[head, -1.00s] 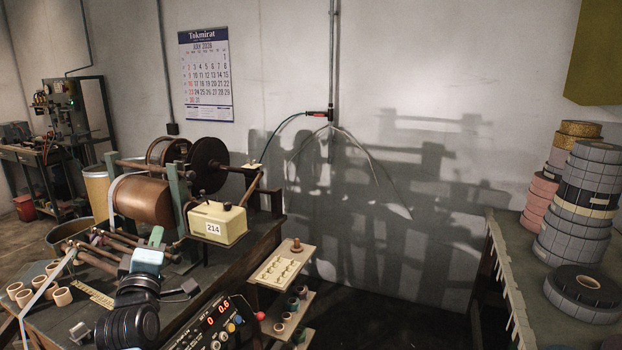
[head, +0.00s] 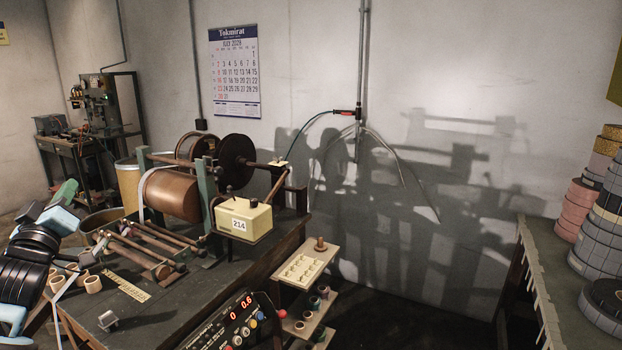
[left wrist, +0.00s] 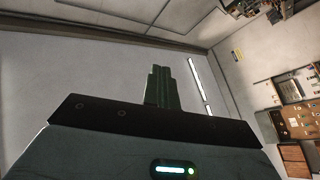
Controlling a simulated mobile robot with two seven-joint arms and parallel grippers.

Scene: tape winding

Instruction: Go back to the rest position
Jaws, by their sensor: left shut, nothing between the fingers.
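My left gripper (head: 66,191) is raised at the left edge of the head view, with my black and light-blue arm below it. It points up, to the left of the winding machine (head: 172,195) and apart from it. In the left wrist view its green fingers (left wrist: 160,86) stand together, shut, with nothing between them. Behind them that view shows plain wall or ceiling and a bright strip light. My right gripper is not in view.
The workbench (head: 250,266) carries the winding machine, a cream counter box (head: 243,222), several small cores (head: 93,284) and a control panel (head: 232,322). A small shelf stand (head: 306,264) is beside it. At the right, tape rolls (head: 597,240) stack on another table (head: 541,232).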

